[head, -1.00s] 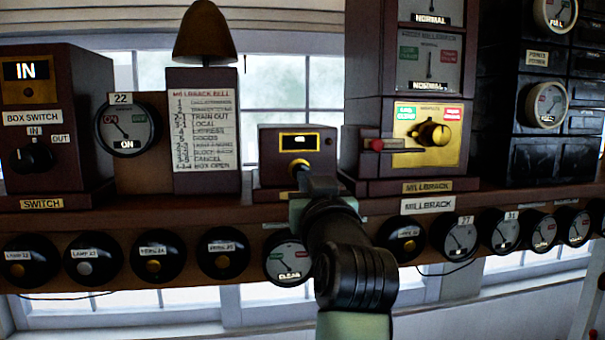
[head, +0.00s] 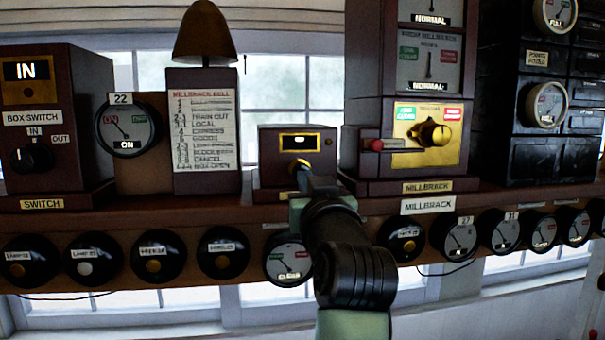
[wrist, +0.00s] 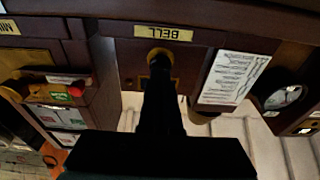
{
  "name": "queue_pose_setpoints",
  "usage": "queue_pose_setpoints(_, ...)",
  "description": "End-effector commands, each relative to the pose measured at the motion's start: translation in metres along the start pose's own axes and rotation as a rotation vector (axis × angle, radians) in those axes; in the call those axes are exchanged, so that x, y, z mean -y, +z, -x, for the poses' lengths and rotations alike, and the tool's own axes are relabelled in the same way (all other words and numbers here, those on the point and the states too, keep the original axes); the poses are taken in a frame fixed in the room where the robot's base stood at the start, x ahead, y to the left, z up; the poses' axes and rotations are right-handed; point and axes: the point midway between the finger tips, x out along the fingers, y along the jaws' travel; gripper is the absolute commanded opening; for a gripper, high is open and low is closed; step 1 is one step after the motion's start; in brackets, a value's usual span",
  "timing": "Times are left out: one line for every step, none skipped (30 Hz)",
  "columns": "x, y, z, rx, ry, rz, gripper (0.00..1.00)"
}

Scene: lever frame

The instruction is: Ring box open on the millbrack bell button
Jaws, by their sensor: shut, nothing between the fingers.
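The Millbrack bell box (head: 265,163) is a small brown box on the shelf, with a small lit window (head: 299,142) and a round brass button (head: 303,164) on its front. In the wrist view, upside down, the brass button (wrist: 160,55) shows beside the yellow BELL plate (wrist: 163,33). My gripper (head: 304,177) is shut and empty, its dark tips right in front of the button. In the wrist view my gripper (wrist: 160,68) covers part of the button. I cannot tell if they touch. The bell code card (head: 204,130) stands to the left, listing box open at the bottom.
The Millbrack block instrument (head: 415,140) with a brass knob (head: 434,134) and red knob (head: 376,145) stands close on the right. The box switch (head: 40,130) is at the left. Round dials and indicators line the shelf (head: 150,208) front.

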Motion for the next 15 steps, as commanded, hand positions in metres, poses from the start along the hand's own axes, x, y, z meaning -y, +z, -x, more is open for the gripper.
queue_pose_setpoints(0.001,0.0,-0.002,0.0,-0.001,0.0,0.0)
queue_pose_setpoints(0.001,0.0,-0.003,0.0,-0.001,0.0,0.0)
queue_pose_setpoints(0.001,0.0,-0.005,0.0,-0.001,0.0,0.0)
queue_pose_setpoints(0.001,0.001,-0.006,0.0,-0.001,0.0,0.0)
queue_pose_setpoints(0.001,0.001,-0.008,0.0,-0.001,0.0,0.0)
queue_pose_setpoints(0.001,0.001,-0.009,0.0,-0.001,0.0,0.0)
queue_pose_setpoints(0.001,0.001,-0.01,0.0,-0.001,0.0,0.0)
queue_pose_setpoints(0.001,0.001,-0.011,0.001,-0.001,0.0,0.0)
queue_pose_setpoints(0.001,0.002,-0.013,0.001,-0.001,0.0,0.0)
queue_pose_setpoints(0.001,0.002,-0.014,0.001,-0.001,0.0,0.0)
queue_pose_setpoints(0.001,0.002,-0.014,0.0,-0.001,0.001,0.0)
queue_pose_setpoints(0.001,0.002,-0.014,0.0,-0.001,0.001,0.0)
queue_pose_setpoints(0.001,0.002,-0.013,0.0,-0.001,0.001,0.0)
queue_pose_setpoints(0.001,0.002,-0.013,0.0,-0.001,0.001,0.0)
queue_pose_setpoints(0.0,0.002,-0.012,0.0,-0.001,0.0,0.0)
